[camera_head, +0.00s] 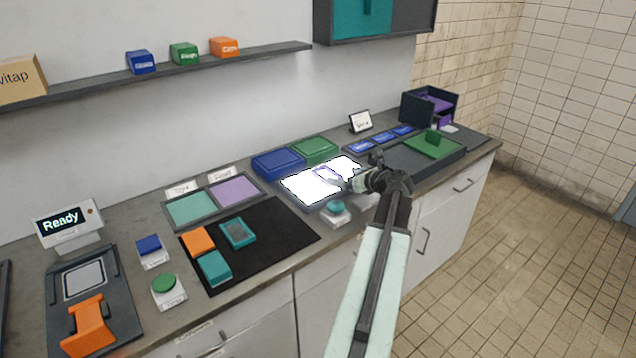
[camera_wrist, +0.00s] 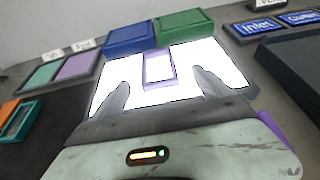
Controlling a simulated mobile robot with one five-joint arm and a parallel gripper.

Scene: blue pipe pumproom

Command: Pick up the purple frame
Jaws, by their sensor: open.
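The purple frame (camera_wrist: 146,68) is a small rectangular frame with an open middle, lying on a bright white lit panel (camera_wrist: 115,70). In the head view the purple frame (camera_head: 322,170) shows only in part at my gripper's tip. My gripper (camera_head: 345,180) is low over the right part of the panel. I cannot tell whether the fingers touch the panel.
A blue tray (camera_head: 278,164) and a green tray (camera_head: 314,149) stand behind the panel. A teal button (camera_head: 336,208) is in front of it. A dark fixture with a green piece (camera_head: 432,144) is to the right. A black mat (camera_head: 270,240) with orange and teal blocks lies left.

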